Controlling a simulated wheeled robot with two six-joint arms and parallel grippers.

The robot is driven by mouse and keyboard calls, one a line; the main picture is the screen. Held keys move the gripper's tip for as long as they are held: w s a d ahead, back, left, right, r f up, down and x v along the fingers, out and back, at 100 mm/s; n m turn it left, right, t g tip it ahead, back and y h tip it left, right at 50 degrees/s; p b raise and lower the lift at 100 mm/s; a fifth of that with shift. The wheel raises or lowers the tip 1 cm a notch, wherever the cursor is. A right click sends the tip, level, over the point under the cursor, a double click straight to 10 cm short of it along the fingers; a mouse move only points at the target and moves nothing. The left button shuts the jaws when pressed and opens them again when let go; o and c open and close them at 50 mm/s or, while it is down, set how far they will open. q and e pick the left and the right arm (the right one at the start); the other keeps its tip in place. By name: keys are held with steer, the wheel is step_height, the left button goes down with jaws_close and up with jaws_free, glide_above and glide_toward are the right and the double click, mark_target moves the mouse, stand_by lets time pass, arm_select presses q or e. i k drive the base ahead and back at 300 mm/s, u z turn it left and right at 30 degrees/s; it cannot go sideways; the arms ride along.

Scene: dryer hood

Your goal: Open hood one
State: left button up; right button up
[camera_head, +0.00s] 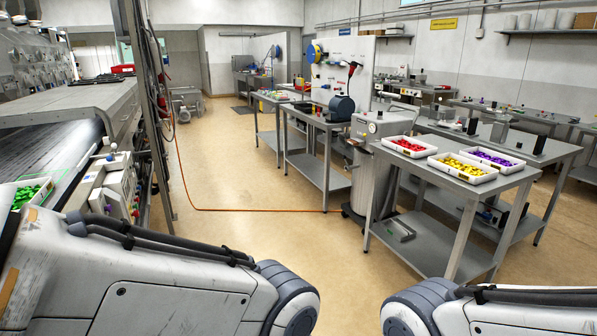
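A long conveyor machine with a dark belt (45,155) runs along the left side. A grey metal cover (75,103) spans the belt, with its sloped front edge above it; I cannot tell whether this is hood one. Farther back on the left stands a metal housing (40,55) with several round fittings. No lid there clearly stands raised. My two arms enter at the bottom left and bottom right, with thick grey joints near the middle. Neither gripper shows in this view, so their fingers are hidden.
A control panel (122,188) with buttons stands beside the belt. Green pieces (27,197) lie in a tray at far left. A workbench (450,188) at right holds trays of red, yellow and purple pieces. An orange hose (235,210) crosses the otherwise clear central floor.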

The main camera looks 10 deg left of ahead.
mark_target(102, 107)
steer(key=u, duration=0.1)
steer(key=i, duration=2.3)
steer(key=u, duration=0.5)
steer(key=i, duration=2)
steer(key=u, duration=0.95)
steer(key=i, duration=1.85)
steer(key=u, duration=0.25)
steer(key=i, duration=1.05)
steer(key=z, duration=1.15)
steer(key=i, duration=3.1)
steer(key=u, duration=1.65)
steer(key=i, duration=0.8)
steer(key=u, duration=0.7)
